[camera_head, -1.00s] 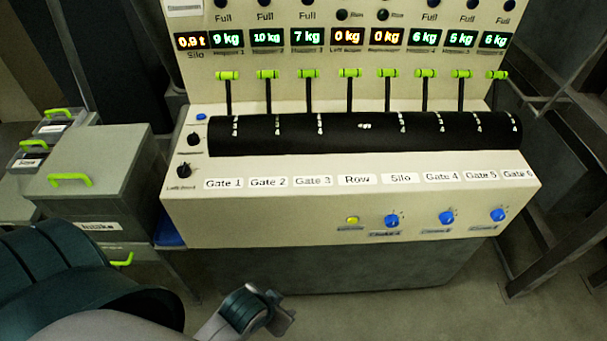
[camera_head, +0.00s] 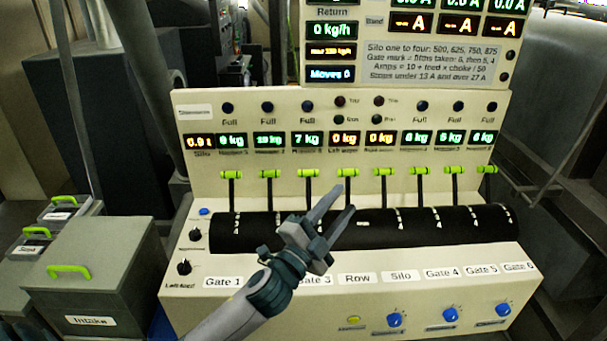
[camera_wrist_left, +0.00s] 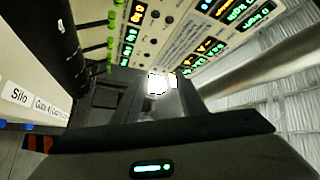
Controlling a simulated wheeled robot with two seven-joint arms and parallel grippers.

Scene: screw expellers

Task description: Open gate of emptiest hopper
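The cream console carries a row of upright levers with green handles: Gate 1 (camera_head: 230,174), Gate 2 (camera_head: 270,173), Gate 3 (camera_head: 308,172), Row (camera_head: 346,172), Silo (camera_head: 383,171), Gate 4 (camera_head: 422,170), Gate 5 (camera_head: 454,169) and Gate 6 (camera_head: 487,169). All stand at the top of the black curved scale. Lit displays above show hopper weights; the Gate 5 column display (camera_head: 448,138) reads about 5 kg, the lowest hopper figure. My left gripper (camera_head: 346,198) is open and empty, fingers pointing up before the Row lever. It covers part of the Gate 2 label. My right gripper is out of view.
Blue knobs (camera_head: 450,314) and a yellow button (camera_head: 353,320) sit low on the console front. A grey Intake bin (camera_head: 85,285) stands at the left. An upper panel (camera_head: 420,50) carries readouts and printed rules. Metal framing stands at the right.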

